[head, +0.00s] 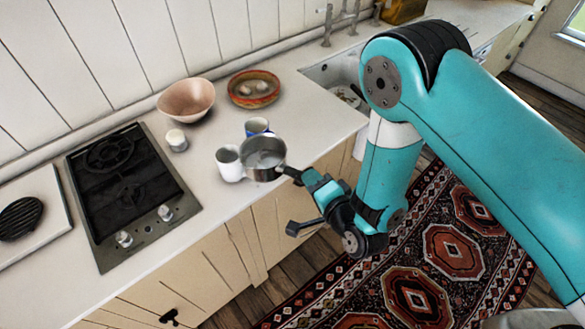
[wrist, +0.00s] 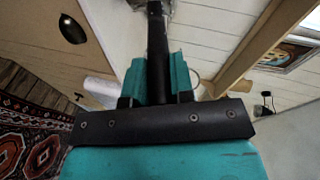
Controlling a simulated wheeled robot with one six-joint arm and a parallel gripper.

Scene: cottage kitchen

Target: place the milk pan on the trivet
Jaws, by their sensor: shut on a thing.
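The milk pan (head: 262,158) is a small grey metal pan with a dark handle, roughly level near the counter's front edge. My gripper (head: 300,176) is shut on its handle from the right. In the wrist view the black handle (wrist: 156,40) runs between the teal fingers (wrist: 157,82), with only a sliver of the pan at the top. I cannot tell how far the pan is above the counter. A dark round slatted piece, which looks like the trivet (head: 20,218), lies on a pale board at the far left, beyond the hob.
A white mug (head: 229,164) and a blue-and-white mug (head: 257,127) are right by the pan. A small white jar (head: 176,140), a pinkish bowl (head: 186,99) and a patterned bowl (head: 254,88) stand behind. The black gas hob (head: 130,185) lies between pan and pale board (head: 48,205).

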